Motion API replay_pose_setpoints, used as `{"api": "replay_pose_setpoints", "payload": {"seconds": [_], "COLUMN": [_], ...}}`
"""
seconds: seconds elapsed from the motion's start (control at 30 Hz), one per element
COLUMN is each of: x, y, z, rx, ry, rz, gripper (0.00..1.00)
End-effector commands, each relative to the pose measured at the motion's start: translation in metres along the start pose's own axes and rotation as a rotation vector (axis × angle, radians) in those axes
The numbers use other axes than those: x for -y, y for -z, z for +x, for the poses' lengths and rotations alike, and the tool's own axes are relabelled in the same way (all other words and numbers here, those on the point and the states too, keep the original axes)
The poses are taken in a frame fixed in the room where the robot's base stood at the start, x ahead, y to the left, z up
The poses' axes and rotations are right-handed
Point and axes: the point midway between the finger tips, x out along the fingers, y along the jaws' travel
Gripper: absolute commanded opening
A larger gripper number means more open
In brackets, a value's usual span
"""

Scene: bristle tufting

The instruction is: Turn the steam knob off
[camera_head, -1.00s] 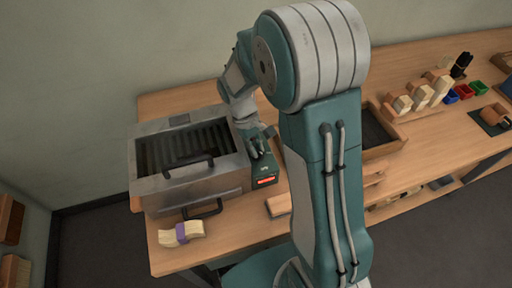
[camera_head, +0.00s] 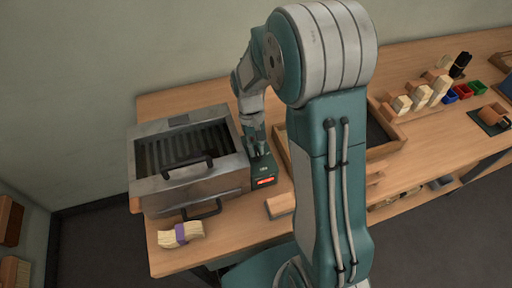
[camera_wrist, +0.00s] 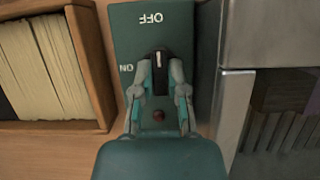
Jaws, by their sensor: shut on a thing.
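The dark green control box (camera_head: 263,167) stands against the right side of the metal steam box (camera_head: 196,187) and shows a lit red display. In the wrist view the control box (camera_wrist: 121,28) has an OFF label at the top and an ON label at the left. The black steam knob (camera_wrist: 160,84) sits between my gripper's fingers; its white mark points up toward OFF. My gripper (camera_wrist: 160,88) is shut on the knob from both sides. In the head view my gripper (camera_head: 258,153) is over the control box, and the knob is hidden.
A bristle bundle with a purple band (camera_head: 180,234) lies in front of the steam box, near the table's front edge. The steam box has black handles (camera_head: 202,210) at its front. A wooden tray (camera_wrist: 88,58) of bristles stands close beside the control box in the wrist view.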

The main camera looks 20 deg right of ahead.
Motion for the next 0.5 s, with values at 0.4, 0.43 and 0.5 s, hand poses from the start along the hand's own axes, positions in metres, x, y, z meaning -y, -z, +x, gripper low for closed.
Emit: {"api": "replay_pose_setpoints", "payload": {"seconds": [0.4, 0.43, 0.5], "x": [0.0005, 0.0004, 0.0004], "y": [0.0003, 0.0003, 0.0002], "z": [0.0002, 0.0002, 0.0002], "rx": [-0.001, -0.001, -0.001], "ry": [0.001, 0.001, 0.001], "rz": [0.001, 0.001, 0.000], "gripper": [0.53, 0.53, 0.53]}}
